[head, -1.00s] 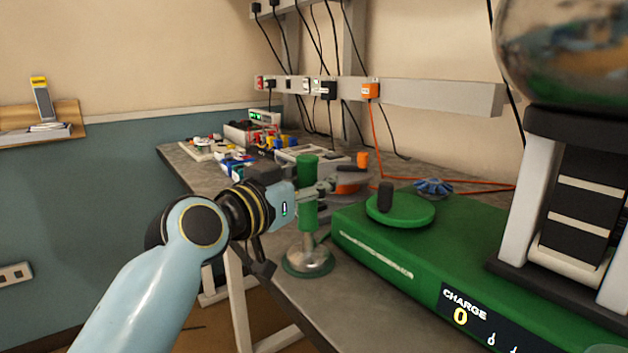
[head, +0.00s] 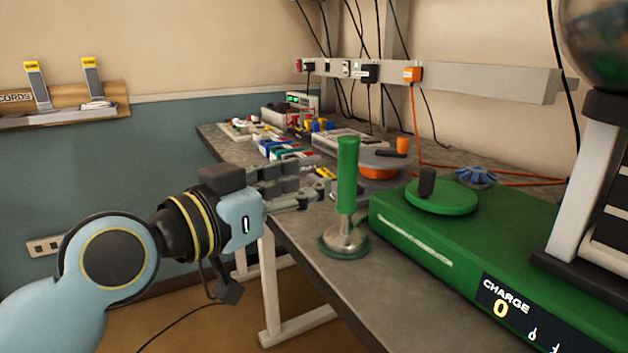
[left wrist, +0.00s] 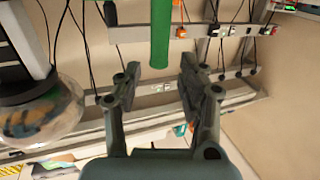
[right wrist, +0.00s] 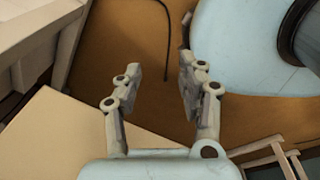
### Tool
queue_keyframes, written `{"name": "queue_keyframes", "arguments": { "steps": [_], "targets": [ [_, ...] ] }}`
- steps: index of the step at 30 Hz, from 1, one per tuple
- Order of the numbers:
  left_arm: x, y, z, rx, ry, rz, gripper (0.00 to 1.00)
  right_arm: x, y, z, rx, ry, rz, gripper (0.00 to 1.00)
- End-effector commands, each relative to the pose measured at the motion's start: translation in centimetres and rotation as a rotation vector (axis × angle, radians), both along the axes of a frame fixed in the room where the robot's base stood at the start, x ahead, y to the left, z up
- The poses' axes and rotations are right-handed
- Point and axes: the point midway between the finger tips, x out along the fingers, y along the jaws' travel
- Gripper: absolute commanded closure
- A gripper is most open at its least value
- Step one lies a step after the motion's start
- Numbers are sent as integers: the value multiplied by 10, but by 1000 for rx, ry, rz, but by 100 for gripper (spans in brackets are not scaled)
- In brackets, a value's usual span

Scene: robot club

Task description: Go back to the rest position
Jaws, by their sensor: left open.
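My left gripper (head: 318,188) is just left of a green-handled lever (head: 347,180) with a round metal base, which stands upright at the bench's front edge. In the head view the gripper is apart from the handle. In the left wrist view the left fingers (left wrist: 157,85) are spread with nothing between their tips, and the green handle (left wrist: 161,32) shows beyond them. My right gripper (right wrist: 153,80) shows only in its wrist view, with its fingers apart and empty above the brown floor.
The grey bench (head: 330,290) carries a green machine (head: 460,255) reading CHARGE 0, with a round green knob (head: 441,197) on top. Several small parts lie at the back. A power strip (head: 450,83) runs along the wall. Floor left of the bench is clear.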

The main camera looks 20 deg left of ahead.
Motion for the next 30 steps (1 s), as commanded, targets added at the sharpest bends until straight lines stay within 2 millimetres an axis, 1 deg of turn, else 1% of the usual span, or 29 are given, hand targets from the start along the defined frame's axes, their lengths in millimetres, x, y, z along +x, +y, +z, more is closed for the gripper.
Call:
{"name": "queue_keyframes", "arguments": {
  "steps": [5,8,11,12,14,15,16,18,20,21,23,24,26,27,28,30],
  "targets": [
    [-1,0,-2,2,7,-1,59,0,3,0,4,0,-1,60],
    [-9,-2,-20,30,80,-14,59,0,3,0,4,-1,-2,60],
    [-34,-2,-64,93,267,-28,59,0,3,0,4,-1,-1,60],
    [-48,1,-84,124,363,-27,59,1,3,0,4,-1,-2,60],
    [-73,10,-114,167,510,-11,59,1,3,0,4,-1,-2,60],
    [-89,16,-130,192,598,6,59,1,3,0,4,-1,-2,60],
    [-101,21,-141,208,661,21,59,1,3,0,3,-1,-1,60],
    [-127,34,-161,242,791,61,59,1,3,0,3,-1,-1,60],
    [-149,45,-174,266,889,100,59,1,3,0,3,-1,-1,60],
    [-163,52,-181,280,951,127,59,0,2,0,2,-1,-1,60],
    [-184,62,-189,299,1034,170,59,1,2,0,2,-1,-1,60],
    [-198,70,-194,312,1090,199,59,1,1,0,1,-1,0,60],
    [-218,80,-198,330,1167,249,59,1,0,0,0,-1,0,60],
    [-232,87,-201,341,1217,283,59,1,0,0,0,-1,0,60],
    [-233,89,-209,342,1233,292,59,1,-1,0,-1,-1,0,60],
    [-225,90,-236,340,1239,288,59,1,-1,0,-2,-2,1,60]
  ]
}}
